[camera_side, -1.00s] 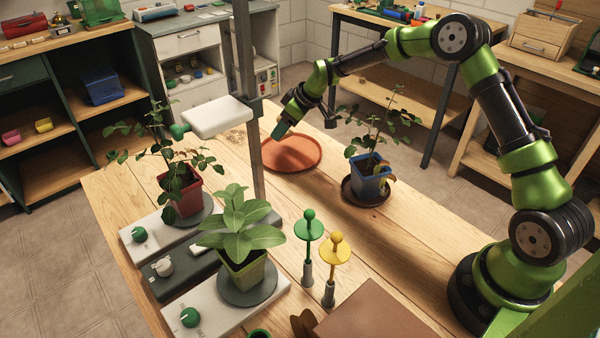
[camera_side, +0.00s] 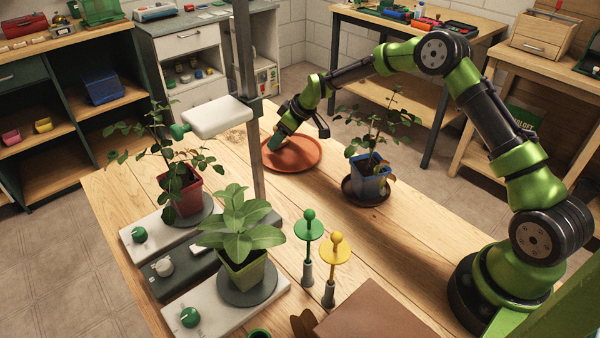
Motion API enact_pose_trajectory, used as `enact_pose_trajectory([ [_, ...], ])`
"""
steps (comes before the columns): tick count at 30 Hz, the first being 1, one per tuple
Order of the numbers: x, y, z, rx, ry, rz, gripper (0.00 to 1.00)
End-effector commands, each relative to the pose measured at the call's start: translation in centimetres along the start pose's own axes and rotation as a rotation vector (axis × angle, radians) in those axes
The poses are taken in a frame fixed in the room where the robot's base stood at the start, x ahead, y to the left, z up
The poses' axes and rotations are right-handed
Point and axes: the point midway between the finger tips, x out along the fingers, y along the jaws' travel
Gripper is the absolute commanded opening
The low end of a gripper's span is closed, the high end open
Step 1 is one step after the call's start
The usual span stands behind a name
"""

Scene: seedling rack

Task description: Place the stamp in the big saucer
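The big saucer (camera_side: 310,158) is a round terracotta-orange dish lying flat on the far part of the wooden bench. My gripper (camera_side: 279,137) points down over the saucer's left part. A small dark teal block at its tip, which looks like the stamp (camera_side: 275,143), is held low over the saucer. The fingers are small and partly hidden, and I cannot tell whether the block touches the saucer.
A blue pot with a plant stands in a smaller dark saucer (camera_side: 350,194) right of the big saucer. Potted plants and green and yellow disc-topped tools (camera_side: 309,236) stand nearer.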

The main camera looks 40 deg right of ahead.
Motion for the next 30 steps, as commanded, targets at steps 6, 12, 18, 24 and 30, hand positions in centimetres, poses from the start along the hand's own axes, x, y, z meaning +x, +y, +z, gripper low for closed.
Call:
enact_pose_trajectory([
  [6, 0.0, 0.0, 0.0, 0.000, 0.000, 0.000, 0.90],
  [12, -0.2, 0.0, -0.1, -0.001, 0.001, 0.001, 0.90],
  [18, -2.8, 0.1, -0.3, 0.000, 0.002, 0.001, 0.90],
  [24, -7.3, 0.1, -0.2, 0.000, 0.002, 0.003, 0.90],
  [30, -10.8, 0.1, -0.2, 0.000, 0.001, 0.003, 0.90],
])
